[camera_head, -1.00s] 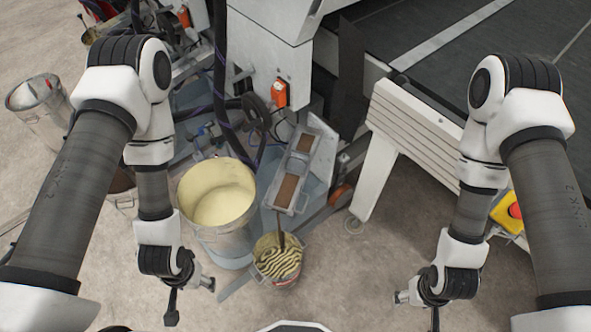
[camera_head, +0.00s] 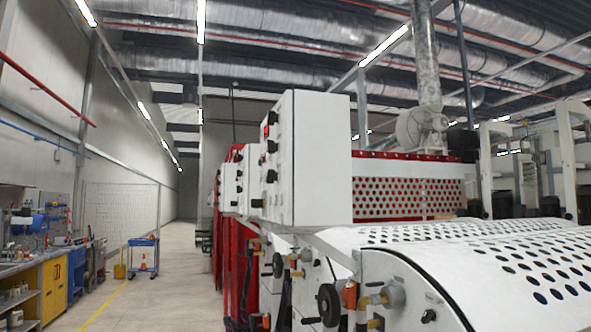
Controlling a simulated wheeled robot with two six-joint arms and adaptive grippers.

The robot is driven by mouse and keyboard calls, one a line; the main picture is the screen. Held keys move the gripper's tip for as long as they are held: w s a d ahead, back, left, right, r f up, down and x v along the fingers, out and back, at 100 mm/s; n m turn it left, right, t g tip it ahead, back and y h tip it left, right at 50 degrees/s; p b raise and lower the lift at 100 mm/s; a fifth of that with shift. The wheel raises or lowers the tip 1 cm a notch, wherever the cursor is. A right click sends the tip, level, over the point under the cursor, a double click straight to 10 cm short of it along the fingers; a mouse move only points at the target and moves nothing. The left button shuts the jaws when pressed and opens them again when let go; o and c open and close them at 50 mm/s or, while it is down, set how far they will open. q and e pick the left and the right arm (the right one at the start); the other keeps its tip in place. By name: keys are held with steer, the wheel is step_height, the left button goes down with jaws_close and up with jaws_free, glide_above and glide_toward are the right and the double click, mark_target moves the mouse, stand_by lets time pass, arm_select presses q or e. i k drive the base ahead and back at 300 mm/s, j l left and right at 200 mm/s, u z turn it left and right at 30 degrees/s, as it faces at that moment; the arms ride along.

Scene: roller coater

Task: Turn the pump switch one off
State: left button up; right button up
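No part in view can be told for sure as pump switch one. A white control box (camera_head: 320,160) stands upright on the machine in the middle of the view. Its narrow left face carries a small red switch (camera_head: 266,131) and several black knobs (camera_head: 271,176). Further back, more white boxes (camera_head: 229,185) with small dark knobs show along the machine's side. Switch positions are too small to read. Neither of my grippers nor my arms are in view.
The white roller coater with a perforated cover (camera_head: 500,255) fills the right. A black handwheel (camera_head: 328,304) and pipe fittings (camera_head: 385,297) stick out at its near side. A workbench (camera_head: 40,270) and a blue cart (camera_head: 143,256) stand left. The aisle floor (camera_head: 180,270) between is clear.

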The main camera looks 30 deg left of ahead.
mark_target(271, 175)
steer(key=i+j, duration=0.1)
steer(key=j, duration=0.65)
steer(key=i+j, duration=0.1)
steer(key=j, duration=0.6)
